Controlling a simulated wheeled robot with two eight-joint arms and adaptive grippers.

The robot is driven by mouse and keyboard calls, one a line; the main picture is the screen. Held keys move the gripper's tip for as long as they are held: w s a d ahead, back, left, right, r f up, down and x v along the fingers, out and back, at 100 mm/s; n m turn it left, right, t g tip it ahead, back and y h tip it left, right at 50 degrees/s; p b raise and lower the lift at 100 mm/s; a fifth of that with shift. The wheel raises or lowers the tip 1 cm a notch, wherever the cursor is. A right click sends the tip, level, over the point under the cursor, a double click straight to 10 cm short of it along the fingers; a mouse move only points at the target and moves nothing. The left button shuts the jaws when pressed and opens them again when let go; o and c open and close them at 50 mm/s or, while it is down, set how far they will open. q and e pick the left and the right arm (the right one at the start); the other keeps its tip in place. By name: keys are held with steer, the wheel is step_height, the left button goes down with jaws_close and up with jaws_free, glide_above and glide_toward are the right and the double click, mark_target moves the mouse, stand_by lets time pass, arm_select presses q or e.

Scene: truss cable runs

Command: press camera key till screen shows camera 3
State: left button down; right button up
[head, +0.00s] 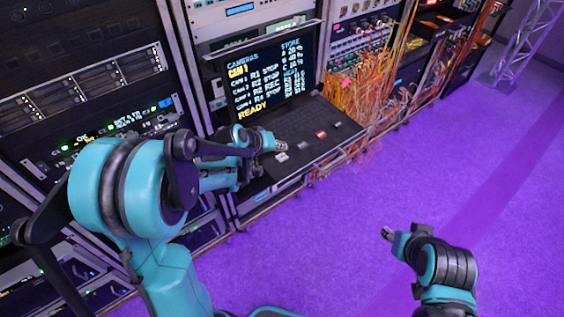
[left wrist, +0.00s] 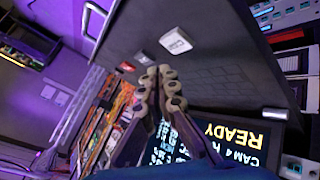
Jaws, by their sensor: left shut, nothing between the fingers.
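The screen (head: 262,84) stands in the rack and lists cameras; the CAM 1 line is in yellow, with READY at the bottom. The keyboard shelf (head: 308,118) juts out below it. It bears a white key (head: 282,157), a red key (head: 321,134) and a small grey key (head: 337,124); I cannot read which is the camera key. My left gripper (head: 281,145) is shut and empty, near the white key. In the left wrist view its fingertips (left wrist: 166,73) appear below the white key (left wrist: 175,40); contact cannot be told. My right gripper (head: 387,233) is over the floor.
Orange cables (head: 372,88) hang in a tangle from the rack right of the shelf. Equipment racks (head: 85,80) line the left. The purple floor (head: 330,220) in front is clear. A truss (head: 525,45) stands at the back right.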

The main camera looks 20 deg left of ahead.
mark_target(285, 154)
arm_select(q)
steer(key=shift+f+b, duration=0.4)
steer(key=shift+f, duration=0.45)
stand_by(0.7)
steer(key=shift+f+b, duration=0.45)
steer(key=shift+f+b, duration=0.4)
stand_by(0.5)
steer(key=shift+r, duration=0.1)
steer(key=shift+r+p, duration=0.6)
steer(key=shift+r, duration=0.15)
steer(key=shift+r+p, duration=1.95)
steer(key=shift+r, duration=0.65)
